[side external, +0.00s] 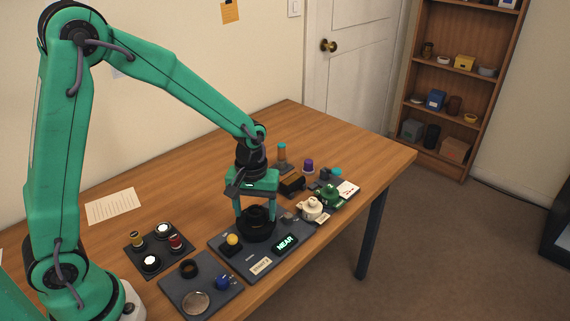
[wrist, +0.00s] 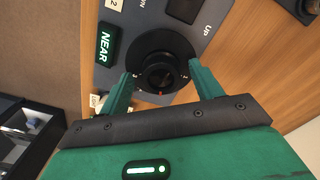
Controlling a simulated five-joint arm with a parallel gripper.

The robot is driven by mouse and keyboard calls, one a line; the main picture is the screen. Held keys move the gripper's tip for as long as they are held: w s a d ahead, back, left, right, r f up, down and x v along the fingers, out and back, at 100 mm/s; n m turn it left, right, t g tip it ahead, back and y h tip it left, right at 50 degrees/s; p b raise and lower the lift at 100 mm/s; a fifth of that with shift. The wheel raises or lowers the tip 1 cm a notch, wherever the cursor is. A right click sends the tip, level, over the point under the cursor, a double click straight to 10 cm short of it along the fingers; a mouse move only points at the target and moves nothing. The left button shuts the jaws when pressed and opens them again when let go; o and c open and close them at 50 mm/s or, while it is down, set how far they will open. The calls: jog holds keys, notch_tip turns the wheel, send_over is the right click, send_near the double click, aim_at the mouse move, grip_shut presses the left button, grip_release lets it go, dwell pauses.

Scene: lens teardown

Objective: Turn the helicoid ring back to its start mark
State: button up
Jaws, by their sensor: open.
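The black helicoid ring (side external: 256,228) sits on a dark grey fixture plate (side external: 225,258). It also shows in the wrist view (wrist: 160,50), with a narrower lens barrel standing in its middle. A small red mark and white marks show on the near side of the ring; I cannot tell how they line up. My gripper (side external: 255,212) points down over the ring, its green fingers open on either side of the barrel. In the wrist view my gripper (wrist: 161,73) has a fingertip at each side, with no clear contact. A display (side external: 285,243) on the plate reads NEAR in green.
A yellow knob (side external: 232,239) stands left of the ring. Another tray (side external: 160,265) holds small parts at left. A cream part (side external: 311,207) and a green part (side external: 328,195) stand at right.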

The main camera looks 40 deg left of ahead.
aim_at(255, 212)
jog(key=shift+r, duration=0.1)
notch_tip(255, 212, up, 7)
jog(key=shift+r, duration=0.35)
dwell(0.4)
jog(key=s+a+r+m+t, duration=0.2)
jog(key=s+r, duration=0.3)
jog(key=s, duration=0.3)
jog(key=s+a+r+m+t, duration=0.1)
jog(key=s+r+m+t, duration=0.2)
jog(key=s+r+m, duration=0.2)
jog(key=shift+s+a+r+t, duration=0.3)
jog(key=shift+s+a, duration=0.1)
jog(key=shift+s, duration=1.2)
